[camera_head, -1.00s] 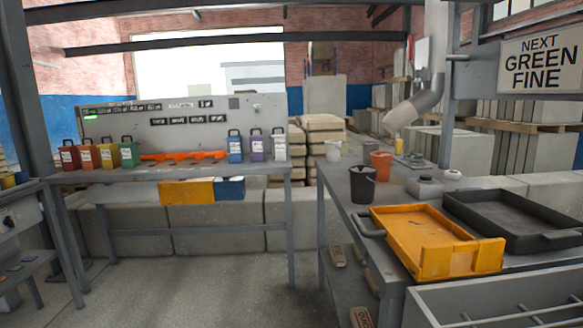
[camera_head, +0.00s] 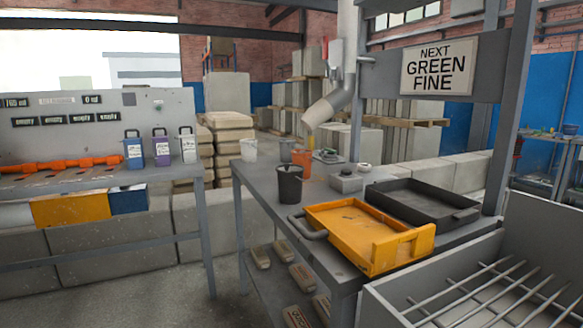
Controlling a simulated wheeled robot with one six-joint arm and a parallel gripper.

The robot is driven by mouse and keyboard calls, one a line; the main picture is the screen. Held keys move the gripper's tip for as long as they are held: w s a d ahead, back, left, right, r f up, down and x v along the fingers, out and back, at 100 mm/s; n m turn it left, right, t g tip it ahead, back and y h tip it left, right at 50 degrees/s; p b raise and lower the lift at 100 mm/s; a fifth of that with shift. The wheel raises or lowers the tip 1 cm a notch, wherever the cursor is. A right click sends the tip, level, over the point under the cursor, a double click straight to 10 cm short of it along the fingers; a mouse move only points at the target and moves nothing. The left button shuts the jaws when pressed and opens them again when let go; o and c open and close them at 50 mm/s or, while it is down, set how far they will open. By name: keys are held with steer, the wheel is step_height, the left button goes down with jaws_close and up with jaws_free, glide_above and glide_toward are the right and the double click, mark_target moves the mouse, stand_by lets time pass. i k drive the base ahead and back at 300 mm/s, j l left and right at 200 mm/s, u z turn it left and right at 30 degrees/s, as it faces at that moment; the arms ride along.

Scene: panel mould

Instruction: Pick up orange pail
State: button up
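The orange pail (camera_head: 302,158) stands upright on the right-hand grey table, towards its back. A black pail (camera_head: 290,184) stands in front of it and slightly to the left, hiding part of its lower side. A white pail (camera_head: 249,150) stands at the table's left back edge, and another grey pail (camera_head: 287,150) shows just behind the orange one. My gripper does not show in this view.
A yellow tray (camera_head: 345,220) and a black tray (camera_head: 425,203) lie on the table's front. A grey box with bars (camera_head: 490,290) stands at lower right. A bench (camera_head: 90,178) with several coloured containers stands left. A grey duct (camera_head: 332,104) hangs above the back. Open floor lies between.

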mark_target(301, 157)
steer(key=i+j+z, duration=0.4)
steer(key=i+j, duration=1.95)
